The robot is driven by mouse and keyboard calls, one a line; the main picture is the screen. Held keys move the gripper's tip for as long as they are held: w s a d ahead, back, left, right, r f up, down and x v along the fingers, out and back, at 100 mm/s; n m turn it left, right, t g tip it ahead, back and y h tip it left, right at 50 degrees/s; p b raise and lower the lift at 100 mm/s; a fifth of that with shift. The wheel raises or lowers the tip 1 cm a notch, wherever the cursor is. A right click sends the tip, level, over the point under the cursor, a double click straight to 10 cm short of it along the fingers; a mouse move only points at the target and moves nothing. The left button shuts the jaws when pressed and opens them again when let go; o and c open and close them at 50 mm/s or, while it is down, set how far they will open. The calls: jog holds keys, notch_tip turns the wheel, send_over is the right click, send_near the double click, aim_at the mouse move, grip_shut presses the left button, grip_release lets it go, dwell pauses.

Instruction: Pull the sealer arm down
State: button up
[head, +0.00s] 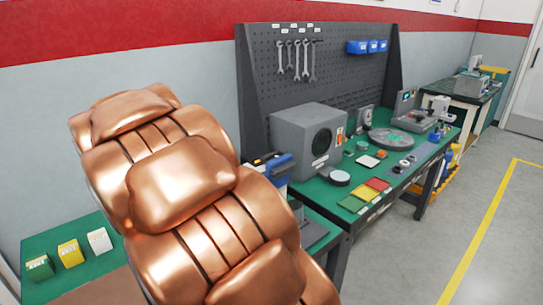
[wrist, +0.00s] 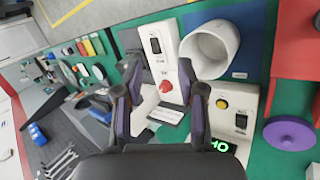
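In the head view, a blue-and-black device (head: 272,166), which looks like the sealer, stands at the near left end of the green bench. My copper arm hides part of it, and I cannot make out its arm clearly. In the wrist view, a blue part (wrist: 98,106) lies left of my gripper, partly hidden by a finger; I cannot tell if it is the same device. My gripper (wrist: 160,76) is open, with nothing held between its dark fingers. Beyond the fingers is a light panel with a red knob (wrist: 167,87) and a black switch.
The wrist view also shows a white cylinder (wrist: 209,49), a yellow button (wrist: 222,103), a green lit display (wrist: 221,147) and a purple disc (wrist: 289,133). In the head view, a grey box machine (head: 306,137) stands farther along the bench. Open floor (head: 445,215) lies right.

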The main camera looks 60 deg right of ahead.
jog(key=w+d+r+m+g+h, duration=0.15)
jog(key=w+d, duration=0.25)
jog(key=d, duration=0.4)
jog(key=w+d+r+m+g+h, duration=0.1)
jog(key=w+d+m+h, duration=0.1)
jog(key=w+d, duration=0.45)
jog(key=m+g+h, duration=0.1)
jog(key=m+h, duration=0.2)
jog(key=m, duration=0.1)
send_near(272, 155)
jog(key=d+f, duration=0.1)
jog(key=shift+g+h+x, duration=0.25)
jog(key=shift+x, duration=0.65)
jog(key=p+x, duration=0.2)
jog(key=x, duration=0.5)
jog(key=shift+d, duration=0.3)
jog(key=shift+f, duration=0.1)
grip_shut()
